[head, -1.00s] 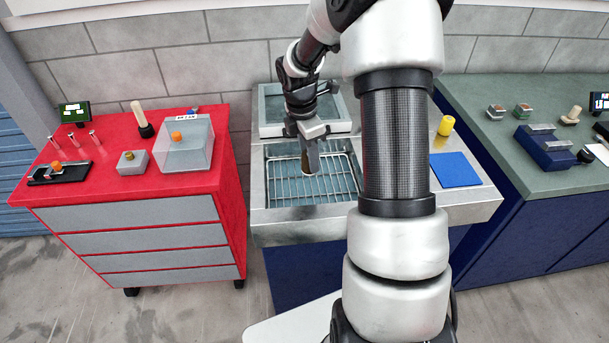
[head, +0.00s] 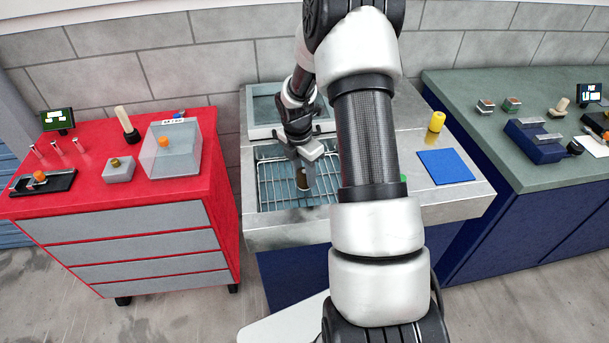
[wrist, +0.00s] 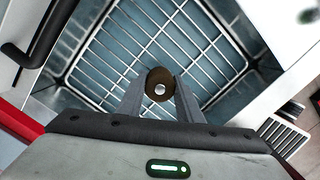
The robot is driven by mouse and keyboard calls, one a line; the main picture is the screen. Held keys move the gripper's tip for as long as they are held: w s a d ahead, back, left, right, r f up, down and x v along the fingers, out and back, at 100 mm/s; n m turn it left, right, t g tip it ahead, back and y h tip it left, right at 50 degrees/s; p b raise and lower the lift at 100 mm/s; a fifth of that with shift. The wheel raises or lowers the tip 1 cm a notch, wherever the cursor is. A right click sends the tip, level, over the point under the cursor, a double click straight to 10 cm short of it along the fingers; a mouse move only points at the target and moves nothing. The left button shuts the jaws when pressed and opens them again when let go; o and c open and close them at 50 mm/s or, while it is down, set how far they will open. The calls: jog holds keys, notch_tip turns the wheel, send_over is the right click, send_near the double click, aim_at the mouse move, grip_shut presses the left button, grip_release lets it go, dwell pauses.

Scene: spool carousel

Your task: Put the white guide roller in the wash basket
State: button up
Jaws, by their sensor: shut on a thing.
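The wash basket (head: 268,193) is a wire rack set in the steel sink. It also shows in the wrist view (wrist: 96,66). My gripper (head: 303,172) is over the basket, pointing down. In the wrist view my gripper (wrist: 160,98) is shut on a brown round piece (wrist: 150,76) with a pale centre, seen end-on. The piece also shows in the head view (head: 302,181), brownish and hanging below the fingers. I cannot tell whether it touches the wires. No clearly white roller shows, and I cannot tell whether this piece is the guide roller.
A red cart (head: 105,205) on the left bears a clear box (head: 160,160), a grey block (head: 118,170) and a black tray (head: 60,184). A blue mat (head: 446,166) and yellow cylinder (head: 437,121) are right of the sink. A green-topped bench (head: 470,99) stands farther right.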

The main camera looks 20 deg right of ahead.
jog(key=shift+f, duration=0.25)
jog(key=shift+f, duration=0.1)
jog(key=o, duration=1.2)
